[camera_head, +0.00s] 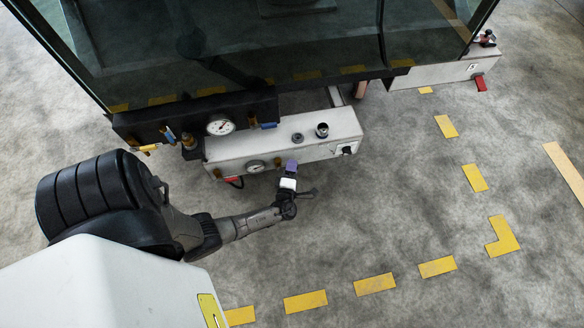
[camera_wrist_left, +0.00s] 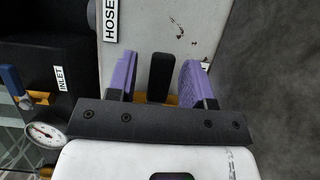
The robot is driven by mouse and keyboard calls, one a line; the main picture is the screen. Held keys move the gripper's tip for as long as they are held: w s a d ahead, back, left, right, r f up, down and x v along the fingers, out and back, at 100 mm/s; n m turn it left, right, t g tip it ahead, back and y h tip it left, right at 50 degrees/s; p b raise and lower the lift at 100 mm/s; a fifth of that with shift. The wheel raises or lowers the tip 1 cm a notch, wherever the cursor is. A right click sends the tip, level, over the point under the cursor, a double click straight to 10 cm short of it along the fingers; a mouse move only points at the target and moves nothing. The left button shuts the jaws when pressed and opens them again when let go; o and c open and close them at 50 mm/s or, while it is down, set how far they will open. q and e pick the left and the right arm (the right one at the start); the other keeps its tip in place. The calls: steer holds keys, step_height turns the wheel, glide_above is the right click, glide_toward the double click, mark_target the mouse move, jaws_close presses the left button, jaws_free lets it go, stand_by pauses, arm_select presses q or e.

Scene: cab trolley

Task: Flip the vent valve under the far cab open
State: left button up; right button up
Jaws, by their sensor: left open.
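My left gripper (camera_head: 290,167) reaches to the lower front edge of the white box under the glass cab. In the left wrist view its two purple fingers (camera_wrist_left: 158,82) stand apart, with a black upright handle-like piece (camera_wrist_left: 158,78) between them and a brass-yellow part at its foot. A gap shows on both sides of this piece. I cannot tell whether it is the vent valve, as no vent label is readable. A blue-handled brass valve (camera_wrist_left: 12,82) sits by the INLET label. My right gripper is not in view.
Blue and yellow handles line the dark beam (camera_head: 245,104). Another white unit with a red part (camera_head: 481,83) sits at upper right. The grey floor with yellow marks is clear.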

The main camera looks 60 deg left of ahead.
arm_select(q)
steer(key=shift+w+a, duration=0.15)
steer(key=shift+c, duration=0.4)
jaws_close()
